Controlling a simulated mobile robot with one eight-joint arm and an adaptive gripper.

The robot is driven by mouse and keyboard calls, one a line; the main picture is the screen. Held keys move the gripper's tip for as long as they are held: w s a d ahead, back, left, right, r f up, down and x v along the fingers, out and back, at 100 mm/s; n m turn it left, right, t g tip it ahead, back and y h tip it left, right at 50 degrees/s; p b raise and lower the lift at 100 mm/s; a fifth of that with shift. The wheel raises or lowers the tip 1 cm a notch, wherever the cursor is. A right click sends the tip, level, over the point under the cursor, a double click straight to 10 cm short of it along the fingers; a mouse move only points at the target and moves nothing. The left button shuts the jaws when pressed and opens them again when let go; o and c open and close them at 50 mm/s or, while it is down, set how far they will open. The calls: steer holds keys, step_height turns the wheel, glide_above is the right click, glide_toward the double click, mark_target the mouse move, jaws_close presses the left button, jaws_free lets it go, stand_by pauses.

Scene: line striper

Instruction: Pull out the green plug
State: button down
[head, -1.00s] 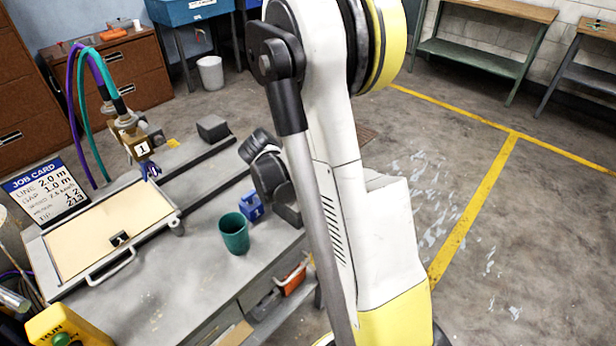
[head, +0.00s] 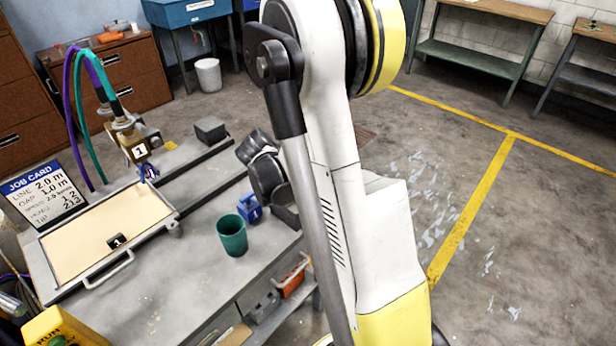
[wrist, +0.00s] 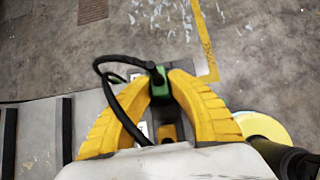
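The green plug (wrist: 159,85) shows in the wrist view between the tips of my gripper's yellow fingers. My gripper (wrist: 161,80) appears shut on it, with a fingertip against each side. A black cable (wrist: 103,85) loops from the plug's dark top round to the left and down past the left finger. The fingers hide whatever lies under the plug, so I cannot tell whether it sits in a socket. In the head view my own arm covers the middle, and neither the plug nor the fingertips can be made out.
The grey bench (head: 190,285) holds a green cup (head: 232,235), a small blue block (head: 250,207) and a cream panel (head: 95,235). A brass-coloured spray head (head: 138,150) with purple and teal hoses stands behind the panel. Open floor (head: 480,240) with yellow lines lies to the right.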

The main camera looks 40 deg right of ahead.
steer(key=shift+r+p, duration=0.45)
steer(key=shift+r, duration=0.25)
stand_by(0.3)
steer(key=shift+r+p, duration=1.05)
steer(key=shift+r, duration=0.65)
